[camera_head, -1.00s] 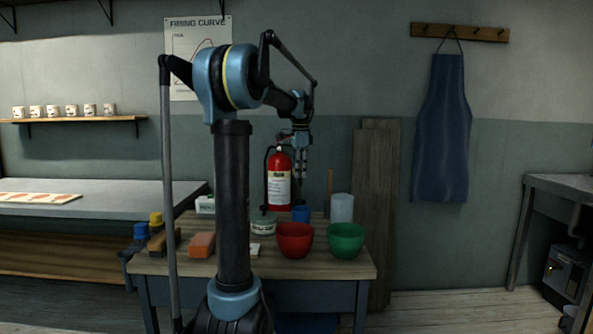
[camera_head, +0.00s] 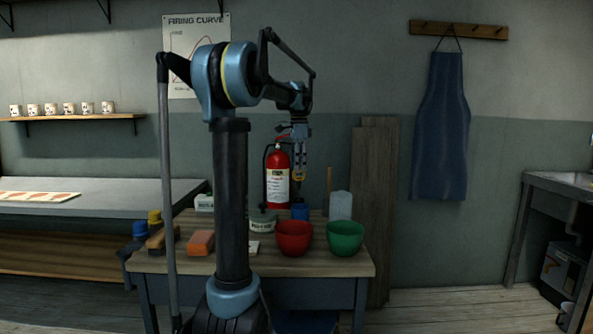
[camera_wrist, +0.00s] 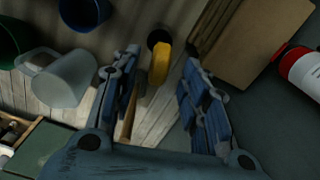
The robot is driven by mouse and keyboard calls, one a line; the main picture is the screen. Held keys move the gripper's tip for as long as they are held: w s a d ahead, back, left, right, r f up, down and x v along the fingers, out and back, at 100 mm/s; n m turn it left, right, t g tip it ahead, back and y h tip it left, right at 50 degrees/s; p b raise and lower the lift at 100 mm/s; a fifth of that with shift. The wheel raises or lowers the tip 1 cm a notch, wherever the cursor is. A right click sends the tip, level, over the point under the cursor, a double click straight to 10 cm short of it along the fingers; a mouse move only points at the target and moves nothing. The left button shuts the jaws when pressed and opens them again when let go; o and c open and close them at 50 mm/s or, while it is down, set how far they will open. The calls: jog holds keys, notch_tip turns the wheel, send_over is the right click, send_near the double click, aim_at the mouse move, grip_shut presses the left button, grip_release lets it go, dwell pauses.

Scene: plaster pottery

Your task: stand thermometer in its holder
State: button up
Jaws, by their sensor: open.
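A yellow, elongated piece, which looks like the thermometer, lies between the spread fingers of my gripper (camera_wrist: 160,95) in the wrist view (camera_wrist: 159,64). A dark round opening (camera_wrist: 158,38), possibly the holder, shows at its far end; I cannot tell whether the thermometer sits in it. In the head view my gripper (camera_head: 299,178) points down above the back of the table, and a little yellow (camera_head: 298,173) shows between its fingers. The fingers are open, with gaps on both sides of the yellow piece. The thermometer's lower part is hidden.
On the table (camera_head: 325,262) stand a red bowl (camera_head: 294,238), a green bowl (camera_head: 345,238), a blue cup (camera_head: 300,212) and a pale cylindrical vessel (camera_head: 341,206). A thin brown stick stands behind. A fire extinguisher (camera_head: 277,180) is close behind my gripper.

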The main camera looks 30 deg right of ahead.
notch_tip(320, 180, up, 10)
dwell(0.4)
jog(key=shift+w+f, duration=0.1)
jog(key=shift+f, duration=0.05)
dwell(0.8)
